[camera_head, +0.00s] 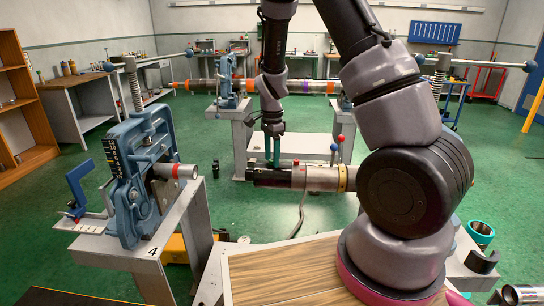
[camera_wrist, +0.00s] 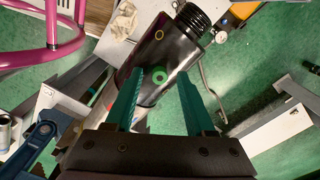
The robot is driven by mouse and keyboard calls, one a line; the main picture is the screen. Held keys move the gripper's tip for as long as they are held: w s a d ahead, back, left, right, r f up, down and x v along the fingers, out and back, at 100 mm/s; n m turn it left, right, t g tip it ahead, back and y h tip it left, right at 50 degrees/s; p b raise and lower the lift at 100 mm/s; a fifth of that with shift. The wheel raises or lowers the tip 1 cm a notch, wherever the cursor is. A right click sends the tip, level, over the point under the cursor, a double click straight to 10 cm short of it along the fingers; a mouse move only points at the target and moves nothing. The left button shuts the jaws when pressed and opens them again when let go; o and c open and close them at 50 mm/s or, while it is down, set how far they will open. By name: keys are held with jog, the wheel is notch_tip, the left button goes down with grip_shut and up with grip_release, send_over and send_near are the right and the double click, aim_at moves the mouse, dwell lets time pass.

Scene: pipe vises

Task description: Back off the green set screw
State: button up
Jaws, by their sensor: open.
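The green set screw (camera_wrist: 159,75) shows in the wrist view as a green ring with a dark centre on the side of a black cylinder (camera_wrist: 150,62). My gripper (camera_wrist: 157,84) is open, its two teal fingers on either side of the screw in the picture. I cannot tell whether they touch anything. In the head view my gripper (camera_head: 272,160) points down over the black cylinder (camera_head: 268,178), which lies level at the left end of a grey pipe body (camera_head: 316,178). The screw cannot be made out there.
A yellow ring mark (camera_wrist: 159,35) sits near the cylinder's threaded end (camera_wrist: 194,20). Red and blue ball-ended levers (camera_head: 337,142) stand behind the grey body. A blue pipe vise (camera_head: 138,185) stands at left, a long pipe (camera_head: 305,87) behind, and a wooden tabletop (camera_head: 285,272) in front.

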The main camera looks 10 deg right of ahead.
grip_shut()
